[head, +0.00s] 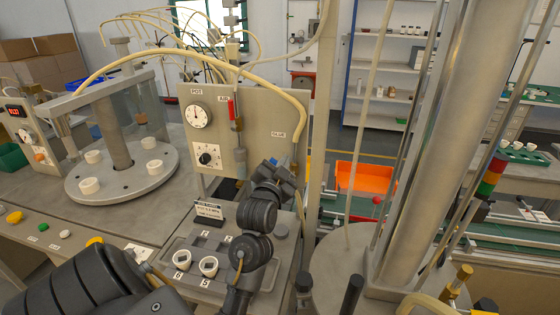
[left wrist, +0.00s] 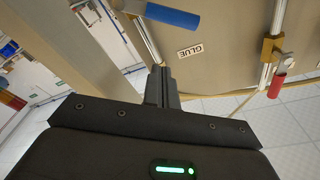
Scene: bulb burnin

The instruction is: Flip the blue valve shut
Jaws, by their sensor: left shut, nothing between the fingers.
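The blue valve's handle (left wrist: 172,15) shows at the top of the left wrist view, lying almost crosswise to a metal pipe beside the tan panel (left wrist: 225,25). In the head view only a small blue bit of the handle (head: 273,161) shows, below the GLUE label. My left gripper (left wrist: 161,72) is shut and empty, its fingertips a short way from the blue handle with a visible gap in the picture. In the head view the left gripper (head: 286,176) is at the panel's lower right and hides most of the valve. My right gripper is not in view.
A red valve handle (head: 230,110) on the AIR line also shows in the left wrist view (left wrist: 277,86). A gauge (head: 198,116) and a dial (head: 208,156) sit on the panel. A thick metal column (head: 425,130) stands to the right.

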